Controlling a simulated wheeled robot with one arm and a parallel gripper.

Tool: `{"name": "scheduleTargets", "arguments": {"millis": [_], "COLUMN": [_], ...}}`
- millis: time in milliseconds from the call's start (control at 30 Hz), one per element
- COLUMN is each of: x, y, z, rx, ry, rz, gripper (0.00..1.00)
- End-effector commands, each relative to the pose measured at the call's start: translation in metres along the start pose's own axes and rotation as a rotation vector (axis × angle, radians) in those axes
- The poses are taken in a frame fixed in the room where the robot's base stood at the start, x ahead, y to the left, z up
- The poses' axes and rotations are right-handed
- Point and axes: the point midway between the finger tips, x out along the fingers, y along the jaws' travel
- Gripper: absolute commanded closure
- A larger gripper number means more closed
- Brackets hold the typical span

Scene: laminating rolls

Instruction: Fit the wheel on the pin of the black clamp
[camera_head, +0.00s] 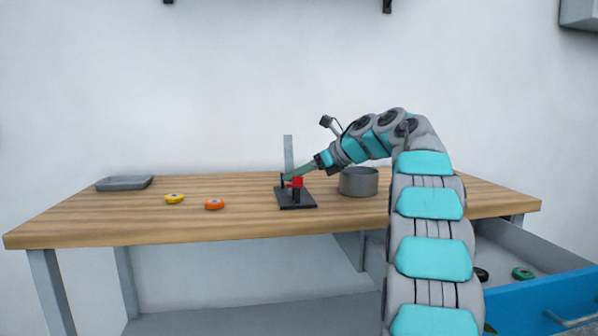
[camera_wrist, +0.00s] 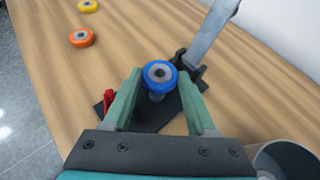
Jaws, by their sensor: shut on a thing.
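The black clamp (camera_head: 305,204) stands on the table, with a red part (camera_head: 296,183) and a tall grey bar (camera_head: 288,151) beside it. In the wrist view its dark base (camera_wrist: 150,122) lies under my fingers. My gripper (camera_head: 287,178) reaches down to the clamp from the right. Its green fingers (camera_wrist: 158,85) are shut on a blue wheel (camera_wrist: 160,73), whose grey hub faces the wrist camera. A short grey cylinder shows just below the wheel. I cannot tell whether the wheel is around the pin or only over it. The wheel is not discernible in the head view.
A yellow wheel (camera_head: 174,199) and an orange wheel (camera_head: 214,205) lie on the table to the left. A grey tray (camera_head: 124,184) is at the far left. A round grey pot (camera_head: 358,187) stands close right of the clamp. An open blue drawer (camera_head: 555,300) holds a green wheel (camera_head: 523,273).

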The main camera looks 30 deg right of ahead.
Motion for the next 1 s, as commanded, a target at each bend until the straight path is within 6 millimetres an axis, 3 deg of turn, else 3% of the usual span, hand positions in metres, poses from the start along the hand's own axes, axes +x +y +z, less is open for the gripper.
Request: {"name": "scheduleTargets", "arguments": {"millis": [300, 667, 700, 867, 900, 1000], "x": [0.008, 0.013, 0.014, 0.014, 0.013, 0.013], "y": [0.000, 0.001, 0.001, 0.001, 0.001, 0.001], "z": [-0.015, -0.022, -0.022, -0.022, -0.021, -0.020], "rx": [0.000, 0.002, 0.003, 0.002, 0.001, 0.000], "ry": [0.001, 0.009, 0.010, 0.008, 0.007, 0.006], "rz": [0.000, 0.006, 0.007, 0.006, 0.005, 0.005], "gripper": [0.96, 0.96, 1.00, 1.00, 0.41, 0.29]}}
